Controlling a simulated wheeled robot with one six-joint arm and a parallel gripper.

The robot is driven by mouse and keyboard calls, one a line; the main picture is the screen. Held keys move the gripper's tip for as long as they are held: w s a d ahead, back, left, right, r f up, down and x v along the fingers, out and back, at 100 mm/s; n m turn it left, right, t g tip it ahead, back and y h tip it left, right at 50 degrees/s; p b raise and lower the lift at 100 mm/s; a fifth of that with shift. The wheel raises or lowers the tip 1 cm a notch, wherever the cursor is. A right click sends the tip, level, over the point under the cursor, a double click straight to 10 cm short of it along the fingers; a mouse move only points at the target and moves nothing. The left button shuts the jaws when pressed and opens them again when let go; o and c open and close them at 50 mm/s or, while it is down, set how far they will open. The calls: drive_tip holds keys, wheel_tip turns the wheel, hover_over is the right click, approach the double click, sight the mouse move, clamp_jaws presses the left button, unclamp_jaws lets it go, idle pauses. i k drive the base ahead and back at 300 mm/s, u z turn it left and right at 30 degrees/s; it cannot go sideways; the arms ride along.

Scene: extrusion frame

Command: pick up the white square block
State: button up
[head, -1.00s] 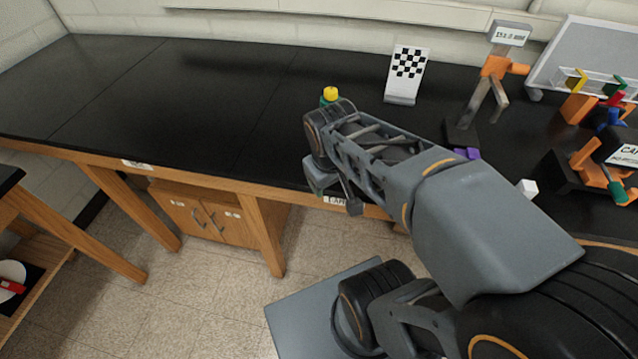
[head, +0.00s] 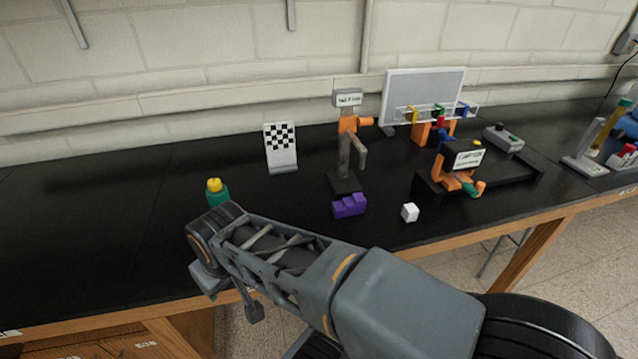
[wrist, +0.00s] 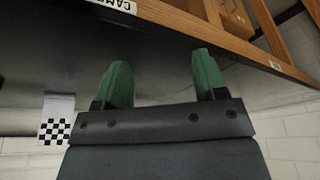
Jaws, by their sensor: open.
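The white square block (head: 410,212) sits on the black bench top in the head view, right of a purple stepped piece and near the front edge. My gripper shows in the wrist view with two green fingers (wrist: 162,84) spread apart and nothing between them. In the head view my arm crosses the lower middle, and its end is at the left, well to the left of the block. The fingers are mostly hidden there. The block is not in the wrist view.
A purple stepped piece (head: 349,206) lies left of the block. An orange figure with a sign (head: 462,165) is right.

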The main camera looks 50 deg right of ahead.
sight(409, 213)
drive_tip(key=z, duration=1.5)
drive_tip(key=k, duration=0.2)
drive_tip(key=z, duration=0.55)
